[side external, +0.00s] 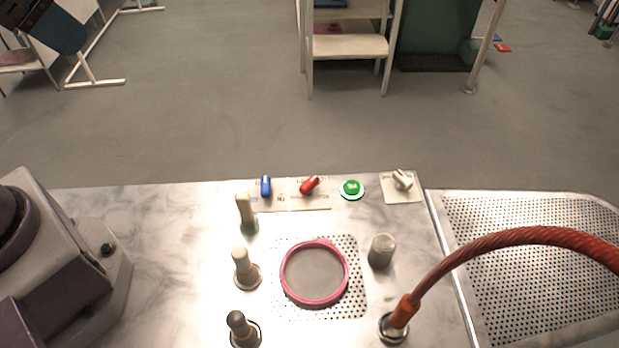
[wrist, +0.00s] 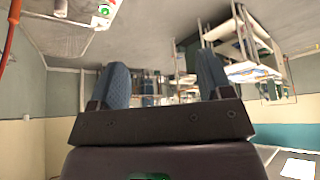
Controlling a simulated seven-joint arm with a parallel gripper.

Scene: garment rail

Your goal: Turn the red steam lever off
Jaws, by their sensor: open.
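The red steam lever (side external: 310,185) is a small red handle on a pale labelled plate (side external: 312,203) at the far edge of the marble worktop in the side external view. Its handle slants up to the right. My gripper (wrist: 161,82) shows in the wrist view with its two blue-grey fingers wide apart and nothing between them. It is away from the lever and faces the room. The red lever is not clear in the wrist view. A dark and blue shape at the top left of the side external view may be part of my gripper; I cannot be sure.
A blue lever (side external: 266,186) stands just left of the red one. A green button (side external: 351,188) and a white lever (side external: 402,180) are to its right. Several upright posts, a pink ring (side external: 314,273) and a red-brown hose (side external: 520,238) occupy the nearer worktop (side external: 165,235).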

